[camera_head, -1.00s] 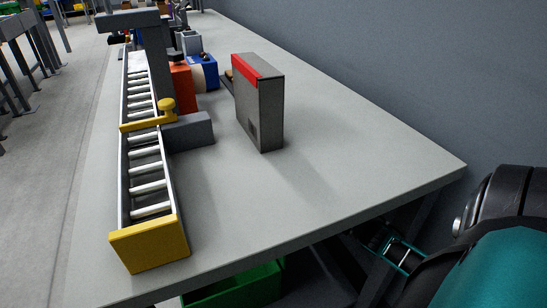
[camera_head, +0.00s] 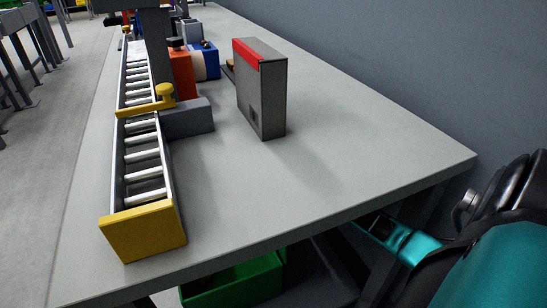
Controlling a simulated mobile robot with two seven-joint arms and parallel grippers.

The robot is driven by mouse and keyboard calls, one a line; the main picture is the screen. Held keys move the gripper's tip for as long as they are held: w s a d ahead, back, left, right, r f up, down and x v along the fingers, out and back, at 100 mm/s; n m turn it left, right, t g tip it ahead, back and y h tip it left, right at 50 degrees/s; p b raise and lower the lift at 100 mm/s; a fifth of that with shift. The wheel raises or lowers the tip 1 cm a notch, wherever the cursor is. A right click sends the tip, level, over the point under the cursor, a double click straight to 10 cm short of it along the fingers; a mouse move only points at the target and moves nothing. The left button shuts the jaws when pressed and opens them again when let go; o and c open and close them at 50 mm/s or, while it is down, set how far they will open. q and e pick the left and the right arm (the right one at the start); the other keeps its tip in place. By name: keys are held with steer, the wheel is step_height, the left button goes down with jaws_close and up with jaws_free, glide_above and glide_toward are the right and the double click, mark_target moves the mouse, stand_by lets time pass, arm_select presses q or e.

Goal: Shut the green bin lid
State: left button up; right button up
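A green bin (camera_head: 262,268) shows at the bottom of the head view, below the near edge of the table. The tabletop hides its back part and the frame cuts off its front. Its inside seems visible, but I cannot make out a separate lid. My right arm comes in from the lower right, with a teal and black end (camera_head: 392,236) beside and under the table's right edge, well to the right of the bin and apart from it. Its fingers are not clear. My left gripper is not in view.
A grey table (camera_head: 320,170) fills the middle, its near edge above the bin. On it stand a roller conveyor with a yellow end block (camera_head: 145,230) and a grey box with a red strip (camera_head: 262,90). A dark wall (camera_head: 420,70) is on the right.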

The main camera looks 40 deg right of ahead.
steer(key=shift+w, duration=0.3)
steer(key=shift+c, duration=0.3)
jaws_close()
